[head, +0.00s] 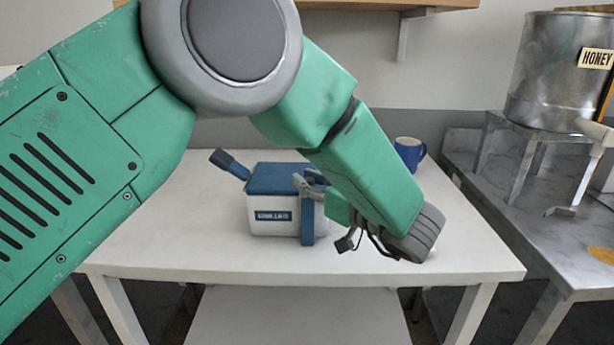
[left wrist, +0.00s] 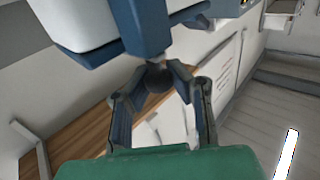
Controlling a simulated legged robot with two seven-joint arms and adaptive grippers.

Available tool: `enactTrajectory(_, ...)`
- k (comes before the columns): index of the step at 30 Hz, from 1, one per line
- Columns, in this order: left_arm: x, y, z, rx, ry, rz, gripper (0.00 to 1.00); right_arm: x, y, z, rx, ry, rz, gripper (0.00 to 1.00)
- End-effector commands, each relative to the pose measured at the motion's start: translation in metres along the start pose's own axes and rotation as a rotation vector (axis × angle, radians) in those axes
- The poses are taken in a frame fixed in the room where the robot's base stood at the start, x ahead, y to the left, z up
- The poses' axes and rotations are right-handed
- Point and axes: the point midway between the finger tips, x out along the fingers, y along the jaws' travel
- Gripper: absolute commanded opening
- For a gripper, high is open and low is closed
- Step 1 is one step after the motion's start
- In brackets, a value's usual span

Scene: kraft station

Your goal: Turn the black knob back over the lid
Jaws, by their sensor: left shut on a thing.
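A white box (head: 270,222) with a blue lid (head: 278,178) and a label on its front stands on the white table. A blue strap-like part (head: 307,218) runs down its right front. The box also shows at the top of the left wrist view (left wrist: 75,18). The black knob (left wrist: 157,78) shows there as a dark round piece just below the blue part. My left gripper (head: 312,187) is at the right side of the box. In the left wrist view its fingers (left wrist: 160,85) close around the knob. My arm partly hides the box's right side. My right gripper is out of view.
A dark blue handle-like piece (head: 230,164) sticks out at the box's upper left. A blue mug (head: 409,153) stands behind my left forearm. A metal honey tank (head: 552,75) is on a stand at right. The front of the white table (head: 200,255) is clear.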

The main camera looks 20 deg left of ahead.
Motion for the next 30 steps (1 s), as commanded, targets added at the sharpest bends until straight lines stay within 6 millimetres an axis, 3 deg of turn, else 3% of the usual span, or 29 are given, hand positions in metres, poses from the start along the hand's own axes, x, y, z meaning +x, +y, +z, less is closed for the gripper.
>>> enactTrajectory(14,-0.003,0.0,0.004,0.006,-0.008,-0.007,0.0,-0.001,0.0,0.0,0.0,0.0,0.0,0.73)
enactTrajectory(15,-0.003,0.0,0.004,0.006,-0.008,-0.007,0.24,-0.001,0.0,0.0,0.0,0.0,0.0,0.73)
enactTrajectory(17,-0.002,0.0,0.004,0.005,-0.007,-0.008,0.41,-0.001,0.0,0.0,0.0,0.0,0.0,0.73)
enactTrajectory(26,-0.001,0.0,0.001,0.001,-0.003,-0.01,0.41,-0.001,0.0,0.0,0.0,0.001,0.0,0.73)
enactTrajectory(30,0.001,0.0,-0.011,-0.003,-0.002,-0.011,0.41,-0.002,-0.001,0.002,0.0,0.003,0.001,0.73)
